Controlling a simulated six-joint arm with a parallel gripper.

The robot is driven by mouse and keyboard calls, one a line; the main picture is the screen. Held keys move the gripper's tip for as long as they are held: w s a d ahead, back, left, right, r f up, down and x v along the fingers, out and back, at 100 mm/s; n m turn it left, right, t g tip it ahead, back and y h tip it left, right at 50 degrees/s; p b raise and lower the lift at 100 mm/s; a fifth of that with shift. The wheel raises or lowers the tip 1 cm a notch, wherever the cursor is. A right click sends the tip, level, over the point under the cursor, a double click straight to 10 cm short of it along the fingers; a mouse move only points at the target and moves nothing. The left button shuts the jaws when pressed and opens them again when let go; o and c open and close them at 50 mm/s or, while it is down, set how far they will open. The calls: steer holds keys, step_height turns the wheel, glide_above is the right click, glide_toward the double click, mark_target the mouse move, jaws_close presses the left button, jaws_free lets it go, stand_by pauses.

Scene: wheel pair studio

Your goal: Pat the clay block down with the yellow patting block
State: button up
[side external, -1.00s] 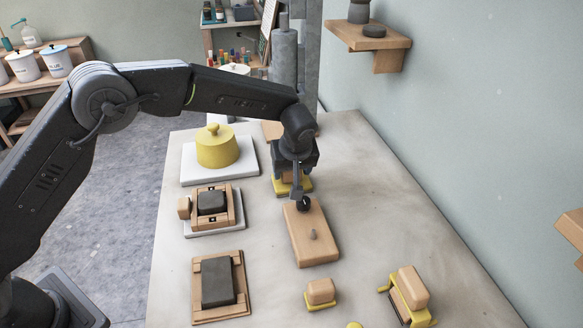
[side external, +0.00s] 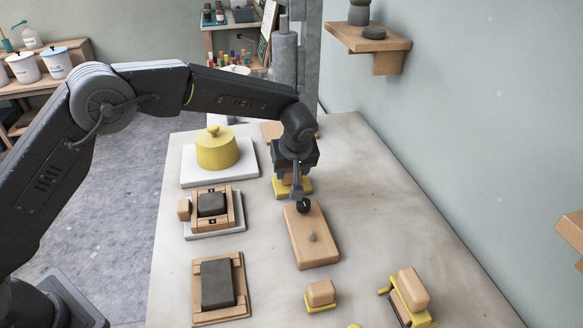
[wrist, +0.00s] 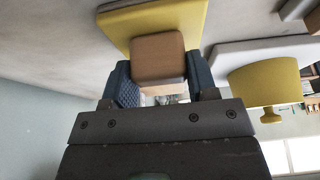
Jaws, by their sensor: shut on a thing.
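The yellow patting block has a yellow plate (side external: 305,187) and a wooden handle (wrist: 157,58). My gripper (side external: 292,178) is shut on the handle, with a finger on each side of it in the wrist view. The plate seems to rest on the table, but its underside is hidden. One dark grey block (side external: 217,283) lies on a wooden board at the lower left in the side view. Another dark grey block (side external: 211,204) sits in a wooden frame on a white slab. I cannot tell for sure which is the clay block.
A wooden board (side external: 318,250) with a black knob and grey peg lies just in front of my gripper. A yellow knobbed dome (side external: 217,150) stands on a white slab at left. A small wood-and-yellow block (side external: 320,293) and a yellow-framed tool (side external: 408,293) lie nearer the camera.

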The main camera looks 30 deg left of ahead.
steer(key=shift+r, duration=3)
steer(key=shift+r, duration=0.1)
steer(key=s+a+r, duration=0.3)
steer(key=s+a, duration=0.2)
steer(key=s, duration=0.3)
steer(key=s+a+r, duration=0.3)
steer(key=s+a, duration=0.2)
steer(key=s, duration=0.4)
steer(key=shift+r, duration=0.3)
steer(key=shift+f, duration=2.8)
